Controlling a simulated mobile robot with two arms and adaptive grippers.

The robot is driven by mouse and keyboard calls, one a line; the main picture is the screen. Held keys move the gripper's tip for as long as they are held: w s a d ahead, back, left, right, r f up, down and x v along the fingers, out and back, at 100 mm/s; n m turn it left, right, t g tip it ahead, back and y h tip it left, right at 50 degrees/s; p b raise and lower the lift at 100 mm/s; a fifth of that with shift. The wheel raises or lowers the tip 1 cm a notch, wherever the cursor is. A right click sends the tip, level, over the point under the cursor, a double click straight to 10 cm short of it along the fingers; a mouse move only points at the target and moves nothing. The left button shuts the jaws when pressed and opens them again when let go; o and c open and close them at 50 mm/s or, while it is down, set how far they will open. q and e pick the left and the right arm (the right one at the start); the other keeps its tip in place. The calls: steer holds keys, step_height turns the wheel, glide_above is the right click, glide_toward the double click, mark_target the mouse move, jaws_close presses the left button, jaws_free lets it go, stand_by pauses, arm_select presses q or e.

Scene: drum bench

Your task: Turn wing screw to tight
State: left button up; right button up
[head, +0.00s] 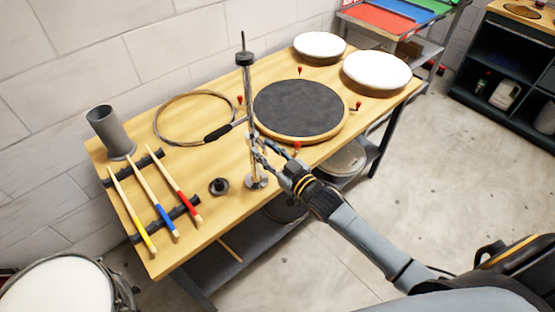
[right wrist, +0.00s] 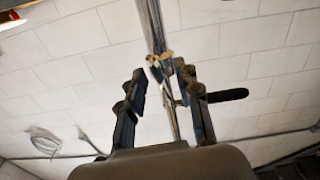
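A chrome stand (head: 249,98) rises upright from a round base on the wooden bench, with a dark fitting near its top. My right gripper (head: 259,147) reaches the lower part of the stand from the right. In the right wrist view, its two fingers (right wrist: 160,72) are spread apart, with the stand's pole (right wrist: 154,25) running between them. A small tan, brass-like piece, which looks like the wing screw (right wrist: 160,57), sits on the pole around the fingertips. I cannot tell whether a finger touches it, or how tight it is. My left gripper is out of view.
A black-handled rod (head: 217,133) juts left from the stand. A grey drum pad (head: 298,108) lies just right of it. A wire hoop (head: 190,97), drumsticks (head: 162,196), a grey cup (head: 110,133) and a small black part (head: 219,186) occupy the left. White drumheads (head: 376,70) lie behind.

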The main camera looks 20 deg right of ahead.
steer(key=v, duration=1.1)
steer(key=shift+s, duration=0.25)
steer(key=s+d+f+m+g+h+b, duration=0.15)
steer(key=s+f, duration=0.25)
steer(key=f, duration=0.8)
steer(key=s+d+f+g+h, duration=0.2)
steer(key=s+d+f+g, duration=0.1)
steer(key=f, duration=0.8)
steer(key=s+d+f+m+g+h+b, duration=0.1)
steer(key=s+d+f+g+h, duration=0.2)
steer(key=f, duration=0.9)
steer(key=s+a+f+g, duration=0.1)
steer(key=s+f+g, duration=0.1)
steer(key=s+f, duration=0.4)
steer(key=s+a+f+g+b, duration=0.1)
steer(key=s+f, duration=0.5)
steer(key=s, duration=0.7)
steer(key=s+a+f+g+b, duration=0.1)
steer(key=s+a+f+g, duration=0.2)
steer(key=s, duration=0.7)
step_height(320, 180, down, 4)
steer(key=shift+s+f+g, duration=0.1)
steer(key=shift+s+g, duration=0.15)
steer(key=shift+g, duration=1)
steer(key=shift+a, duration=0.1)
